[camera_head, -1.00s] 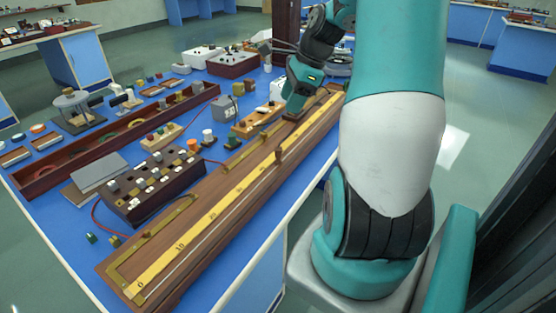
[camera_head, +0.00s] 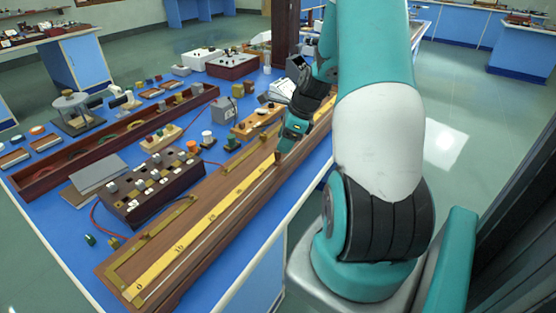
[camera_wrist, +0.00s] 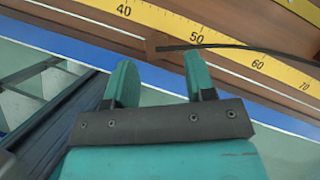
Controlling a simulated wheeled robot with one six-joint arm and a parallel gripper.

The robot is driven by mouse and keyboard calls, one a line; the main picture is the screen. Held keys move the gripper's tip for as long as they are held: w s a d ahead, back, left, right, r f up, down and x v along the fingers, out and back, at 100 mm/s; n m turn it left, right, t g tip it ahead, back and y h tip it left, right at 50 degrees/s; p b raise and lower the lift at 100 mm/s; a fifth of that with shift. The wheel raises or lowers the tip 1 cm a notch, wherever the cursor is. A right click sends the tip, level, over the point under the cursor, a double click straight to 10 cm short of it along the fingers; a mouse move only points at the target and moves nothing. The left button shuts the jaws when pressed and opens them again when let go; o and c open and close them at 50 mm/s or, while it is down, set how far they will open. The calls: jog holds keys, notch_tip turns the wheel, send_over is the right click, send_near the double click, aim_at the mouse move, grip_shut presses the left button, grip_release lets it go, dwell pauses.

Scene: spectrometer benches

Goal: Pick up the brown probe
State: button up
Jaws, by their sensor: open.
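The brown probe (camera_wrist: 156,46) shows in the wrist view as a small brown block at the edge of the yellow scale, near the 50 mark, with a thin black cable running off to the right. In the head view the probe (camera_head: 277,158) is mostly hidden by my gripper. My gripper (camera_wrist: 159,66) is open and empty, its two teal fingers pointing toward the probe, which lies just beyond the gap between the fingertips. In the head view my gripper (camera_head: 284,150) is low over the long wooden board (camera_head: 190,270).
The yellow scale (camera_head: 210,218) runs along the board. A dark box with knobs (camera_head: 150,188), a red-brown tray (camera_head: 50,185) and several small instruments crowd the blue bench to the left. A dark post (camera_head: 285,30) stands behind. The floor on the right is open.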

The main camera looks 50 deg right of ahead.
aim_at(278, 157)
jog(key=x, duration=0.4)
jog(key=shift+w+a+f, duration=0.15)
jog(key=shift+a, duration=0.1)
grip_shut()
notch_tip(278, 157, up, 19)
jog(key=p, duration=0.1)
jog(key=f+b, duration=0.1)
jog(key=f, duration=0.5)
jog(key=f+b, duration=0.2)
jog(key=f, duration=0.4)
jog(key=f+b, duration=0.2)
jog(key=f, duration=0.4)
jog(key=shift+s+f, duration=0.15)
jog(key=shift+s, duration=0.15)
